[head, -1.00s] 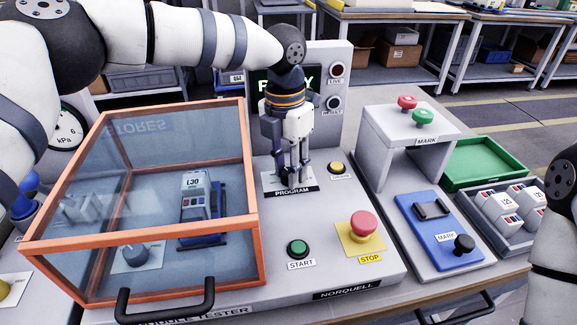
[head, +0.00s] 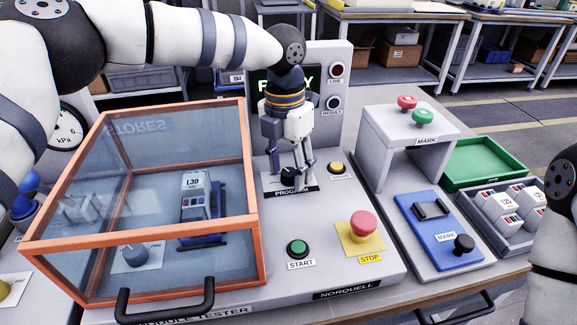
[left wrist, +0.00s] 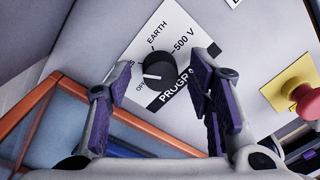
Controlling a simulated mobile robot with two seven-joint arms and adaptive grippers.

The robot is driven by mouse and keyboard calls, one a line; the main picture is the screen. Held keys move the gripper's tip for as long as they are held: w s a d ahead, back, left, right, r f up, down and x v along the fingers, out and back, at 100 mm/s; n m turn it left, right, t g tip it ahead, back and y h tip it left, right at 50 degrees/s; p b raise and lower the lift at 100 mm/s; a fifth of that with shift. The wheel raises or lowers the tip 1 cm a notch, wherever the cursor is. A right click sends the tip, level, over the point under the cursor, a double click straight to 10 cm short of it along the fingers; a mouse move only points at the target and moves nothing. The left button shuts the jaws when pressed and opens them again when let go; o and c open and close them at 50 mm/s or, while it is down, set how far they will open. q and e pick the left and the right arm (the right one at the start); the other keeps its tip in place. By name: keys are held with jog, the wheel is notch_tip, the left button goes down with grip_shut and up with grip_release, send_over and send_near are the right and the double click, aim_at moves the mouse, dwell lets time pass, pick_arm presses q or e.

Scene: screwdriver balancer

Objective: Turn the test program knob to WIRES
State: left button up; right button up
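The black program knob (left wrist: 159,69) sits on a white plate (left wrist: 190,22) marked EARTH, 500 V and OFF, plus a label at the left mostly hidden by a finger, with only its end letter showing. The knob's white mark points left, near OFF; I cannot tell exactly where it stands. In the head view the knob (head: 289,177) shows below my left gripper (head: 288,162). In the left wrist view, my left gripper (left wrist: 157,82) is open, its purple-padded fingers apart on either side of the knob and not touching it. My right gripper is out of view.
An orange-framed clear cover (head: 252,180) stands just left of the knob plate. A yellow button (head: 337,167), a green START button (head: 297,248) and a red STOP button (head: 363,226) are nearby. A display panel (head: 325,60) stands behind the gripper.

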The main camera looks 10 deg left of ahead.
aim_at(286, 170)
pick_arm(q)
notch_tip(286, 170, up, 12)
jog(key=shift+w+a, duration=0.15)
jog(key=shift+a, duration=0.15)
